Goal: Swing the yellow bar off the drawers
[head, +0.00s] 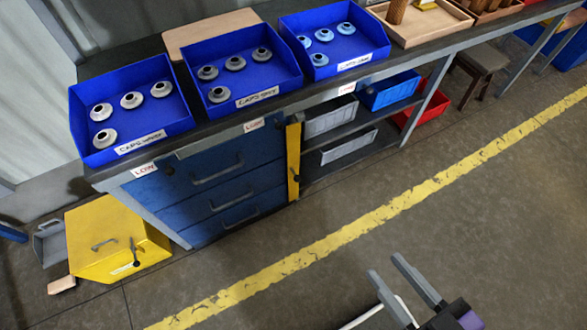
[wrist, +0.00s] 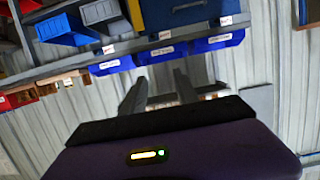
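The yellow bar (head: 293,160) stands upright along the right edge of the blue drawers (head: 215,185), by the open shelves. I cannot tell whether it overlaps the drawer fronts' edge. A dark spot shows on its lower part. It also shows near the top of the wrist view (wrist: 134,14), which looks upside down. The drawers look shut and their handles are in plain sight. My gripper (head: 384,265) is open and empty, over the floor in front of the bench, well apart from the bar. Its two fingers also show in the wrist view (wrist: 160,76).
Blue trays (head: 150,128) of caps stand on the bench top. Grey and blue bins sit on the shelves (head: 345,140) right of the bar. A yellow box (head: 110,240) stands on the floor at the left. The floor before the drawers, with its yellow line (head: 330,240), is clear.

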